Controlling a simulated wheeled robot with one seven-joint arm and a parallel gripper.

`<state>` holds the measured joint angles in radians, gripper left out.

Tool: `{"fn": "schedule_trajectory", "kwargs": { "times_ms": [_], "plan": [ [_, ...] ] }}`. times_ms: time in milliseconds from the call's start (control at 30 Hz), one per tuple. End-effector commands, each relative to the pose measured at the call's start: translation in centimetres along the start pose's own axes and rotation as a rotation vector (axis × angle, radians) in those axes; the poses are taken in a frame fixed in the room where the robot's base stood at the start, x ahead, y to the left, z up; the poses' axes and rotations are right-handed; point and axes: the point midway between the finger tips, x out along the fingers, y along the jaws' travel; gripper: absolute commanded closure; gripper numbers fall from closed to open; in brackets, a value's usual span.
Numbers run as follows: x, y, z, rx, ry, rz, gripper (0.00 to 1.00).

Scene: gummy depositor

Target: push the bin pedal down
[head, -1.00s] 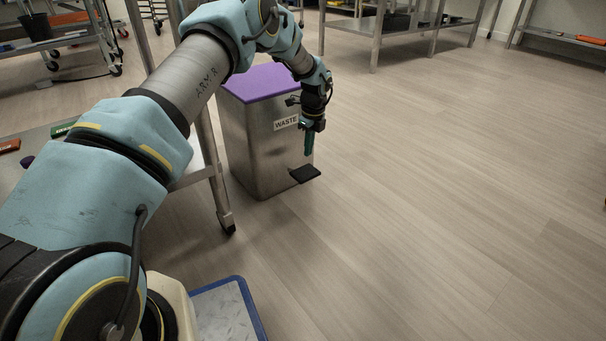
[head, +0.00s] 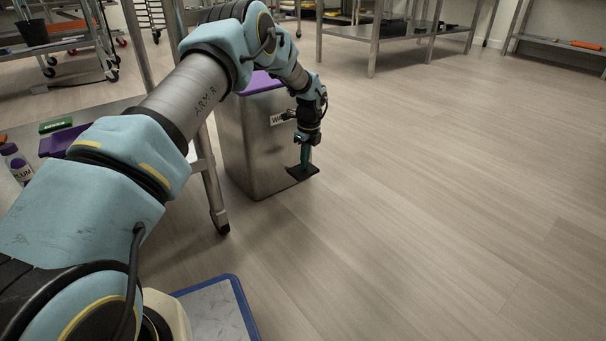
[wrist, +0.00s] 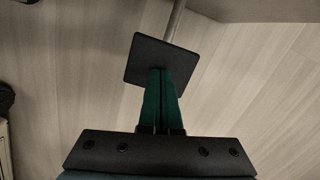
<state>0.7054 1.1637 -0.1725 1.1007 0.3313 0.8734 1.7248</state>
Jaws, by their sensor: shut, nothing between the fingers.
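The waste bin (head: 250,150) is a steel box with a purple lid (head: 262,82) and a partly hidden label. The lid looks closed, though my arm covers part of it. Its black pedal (head: 313,172) sticks out low at the front. My gripper (head: 304,168) points down, shut and empty, with its fingertips at the pedal. In the wrist view the green fingers (wrist: 158,75) end over the square black pedal (wrist: 150,50), which sits on a metal rod. I cannot tell whether the tips press on it or how far it is down.
A metal table leg (head: 213,190) stands just left of the bin. A blue-edged platform (head: 222,310) shows at the bottom. The wooden floor (head: 430,210) to the right is clear. Steel shelves (head: 372,45) stand at the back.

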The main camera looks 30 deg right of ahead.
Motion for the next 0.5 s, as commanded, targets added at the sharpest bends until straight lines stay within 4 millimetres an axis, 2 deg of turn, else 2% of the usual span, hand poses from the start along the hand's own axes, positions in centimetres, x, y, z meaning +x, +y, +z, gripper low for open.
{"fn": "schedule_trajectory", "kwargs": {
  "times_ms": [267,500],
  "plan": [
    [0.1,0.0,0.0,0.000,0.000,0.000,1.00],
    [2.2,0.1,-0.3,0.000,0.001,0.001,1.00]
  ]
}}
